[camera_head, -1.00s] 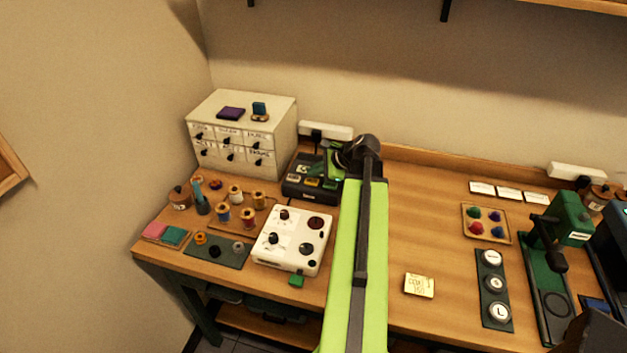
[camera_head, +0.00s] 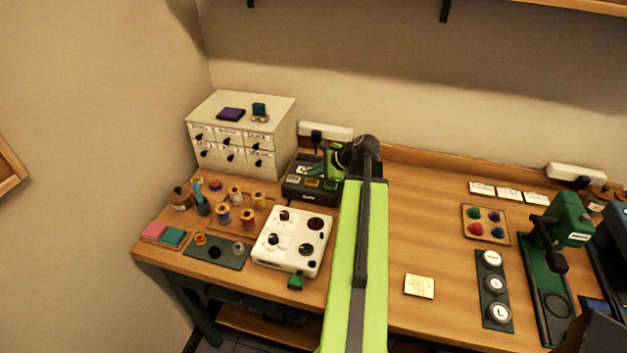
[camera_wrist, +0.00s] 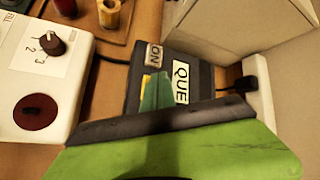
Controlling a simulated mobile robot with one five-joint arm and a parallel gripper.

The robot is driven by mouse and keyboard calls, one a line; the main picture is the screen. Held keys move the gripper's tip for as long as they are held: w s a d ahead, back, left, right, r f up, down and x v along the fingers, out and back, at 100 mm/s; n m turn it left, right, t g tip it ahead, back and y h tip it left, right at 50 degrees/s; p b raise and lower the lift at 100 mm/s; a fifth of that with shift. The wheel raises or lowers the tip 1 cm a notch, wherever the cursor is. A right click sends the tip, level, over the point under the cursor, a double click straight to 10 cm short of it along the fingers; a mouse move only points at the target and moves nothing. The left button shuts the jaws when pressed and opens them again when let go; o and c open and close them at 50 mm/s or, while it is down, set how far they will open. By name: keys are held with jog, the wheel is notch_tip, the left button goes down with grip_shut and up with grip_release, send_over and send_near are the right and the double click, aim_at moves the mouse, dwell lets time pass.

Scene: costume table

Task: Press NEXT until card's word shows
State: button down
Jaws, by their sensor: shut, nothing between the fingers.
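A small dark box (camera_head: 297,193) with several coloured keys on top stands at the back of the table, right of the drawer cabinet. My gripper (camera_head: 327,172) is shut and empty, over the box's right part. In the wrist view its green fingers (camera_wrist: 155,92) point at the box (camera_wrist: 200,75) and hide part of it. A white label there reads "QUE", the rest hidden, and a smaller one reads "ON". I cannot tell whether the fingertips touch a key.
A white control box (camera_head: 275,255) with dark knobs stands in front of the dark box. Thread spools (camera_head: 235,196) stand to its left. The drawer cabinet (camera_head: 275,125) and a wall socket (camera_head: 335,133) are close behind. White cards (camera_head: 508,194) lie at the right.

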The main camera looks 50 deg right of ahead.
aim_at(314, 182)
jog(key=shift+f, duration=0.1)
dwell(0.5)
jog(key=shift+s+f+b, duration=0.1)
jog(key=shift+f+b, duration=0.2)
jog(key=shift+b, duration=0.1)
jog(key=shift+f+b, duration=0.5)
dwell(0.4)
jog(key=shift+r, duration=0.1)
jog(key=shift+r+p, duration=0.8)
jog(key=shift+p, duration=0.1)
notch_tip(314, 182, up, 5)
jog(key=p, duration=0.5)
jog(key=shift+r, duration=0.15)
